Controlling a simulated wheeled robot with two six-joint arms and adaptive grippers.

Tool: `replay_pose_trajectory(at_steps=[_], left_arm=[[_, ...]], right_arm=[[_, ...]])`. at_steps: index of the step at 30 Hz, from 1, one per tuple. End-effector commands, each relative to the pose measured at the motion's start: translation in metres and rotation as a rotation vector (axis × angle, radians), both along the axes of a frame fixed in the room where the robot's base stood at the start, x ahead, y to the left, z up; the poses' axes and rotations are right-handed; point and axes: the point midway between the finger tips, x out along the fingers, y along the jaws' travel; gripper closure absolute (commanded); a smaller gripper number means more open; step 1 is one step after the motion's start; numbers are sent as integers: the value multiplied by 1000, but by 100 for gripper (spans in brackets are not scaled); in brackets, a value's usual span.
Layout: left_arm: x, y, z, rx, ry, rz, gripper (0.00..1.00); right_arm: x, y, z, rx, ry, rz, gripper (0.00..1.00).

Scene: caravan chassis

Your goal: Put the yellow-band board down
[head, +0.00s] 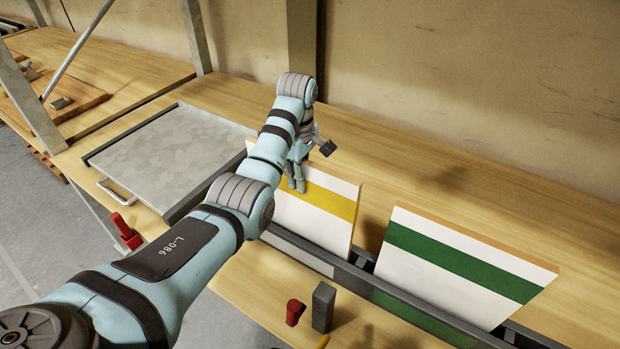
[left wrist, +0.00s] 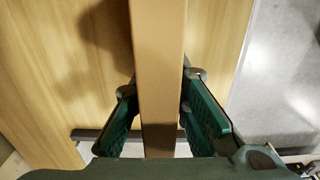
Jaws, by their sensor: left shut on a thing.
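The yellow-band board (head: 322,217) is white with a yellow stripe and stands roughly upright at the dark rail rack (head: 385,284). My left gripper (head: 297,182) is at its top edge, left of its middle. In the left wrist view the brown edge of the yellow-band board (left wrist: 158,60) runs between the two green-padded fingers of the left gripper (left wrist: 160,118), which is shut on it. My arm hides the board's left part. I cannot tell whether its lower edge rests in the rack. My right gripper is out of view.
A green-band board (head: 455,268) stands to the right in the rack, apart from the yellow-band one. A grey block (head: 323,307) and a red piece (head: 294,312) stand in front. A grey metal plate (head: 170,152) lies to the left. The bench (head: 440,165) behind is clear.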

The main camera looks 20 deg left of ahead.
Motion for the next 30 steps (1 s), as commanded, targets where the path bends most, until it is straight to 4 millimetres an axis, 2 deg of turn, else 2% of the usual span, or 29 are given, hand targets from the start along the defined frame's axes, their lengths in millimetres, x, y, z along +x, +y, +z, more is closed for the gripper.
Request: replay_pose_trajectory(at_steps=[11,12,15,25,30], left_arm=[[-1,4,-7,1,-3,7,100],[-2,4,-7,1,-2,7,79],[-1,4,-7,1,-2,6,65],[-1,3,-5,1,-2,6,65],[2,-3,10,0,-4,-6,65]], right_arm=[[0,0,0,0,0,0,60],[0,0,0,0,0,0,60],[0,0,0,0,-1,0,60],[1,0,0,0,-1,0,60],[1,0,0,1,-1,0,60]])
